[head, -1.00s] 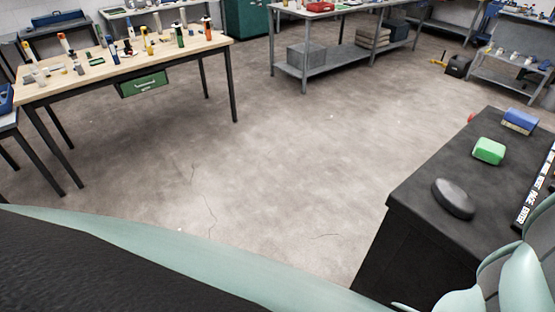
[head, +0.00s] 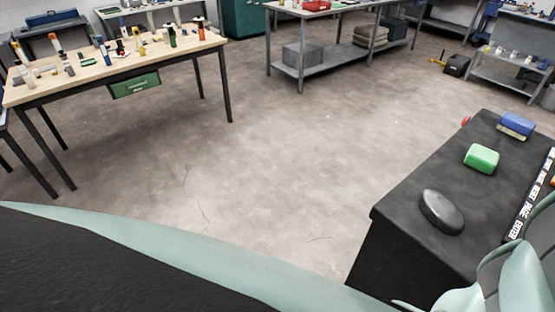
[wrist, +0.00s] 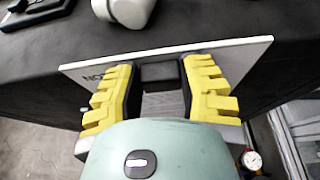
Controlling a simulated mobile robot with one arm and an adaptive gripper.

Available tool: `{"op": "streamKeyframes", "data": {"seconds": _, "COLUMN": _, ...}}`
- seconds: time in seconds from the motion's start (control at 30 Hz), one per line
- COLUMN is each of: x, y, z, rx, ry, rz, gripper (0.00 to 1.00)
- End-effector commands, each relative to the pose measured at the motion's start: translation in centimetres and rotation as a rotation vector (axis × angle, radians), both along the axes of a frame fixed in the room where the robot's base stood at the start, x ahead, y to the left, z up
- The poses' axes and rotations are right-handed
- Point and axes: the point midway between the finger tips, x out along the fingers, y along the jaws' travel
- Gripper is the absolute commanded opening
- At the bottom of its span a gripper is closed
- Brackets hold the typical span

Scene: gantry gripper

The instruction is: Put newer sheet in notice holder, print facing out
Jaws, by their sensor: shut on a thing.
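In the wrist view my gripper (wrist: 158,75) has its two yellow fingers closed on a thin pale sheet (wrist: 250,58). The sheet stretches sideways past both fingers, its left end lower in the picture. Dark letters, beginning "NO", show at its left on the side towards the camera; the fingers hide the rest of the print. The sheet is in front of a dark surface; I cannot tell whether they touch. I cannot make out a notice holder in either view. The gripper and sheet do not show in the head view.
A dark bench (head: 400,205) at right carries a black oval object (head: 441,212), a green block (head: 481,158), a blue-and-tan block (head: 516,125) and a lettered strip (head: 530,205). A white cylinder (wrist: 132,10) lies beyond the sheet. A wooden-topped table (head: 75,80) stands left; open floor lies between.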

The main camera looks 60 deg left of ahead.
Motion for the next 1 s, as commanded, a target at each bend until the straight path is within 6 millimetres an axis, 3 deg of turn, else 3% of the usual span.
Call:
{"op": "streamKeyframes", "data": {"seconds": 0.7, "x": 0.0, "y": 0.0, "z": -5.5, "rx": 0.000, "ry": -0.001, "rz": 0.001, "gripper": 0.00}}
{"op": "streamKeyframes", "data": {"seconds": 1.0, "x": 0.1, "y": 0.0, "z": -5.8, "rx": 0.000, "ry": -0.001, "rz": 0.002, "gripper": 0.00}}
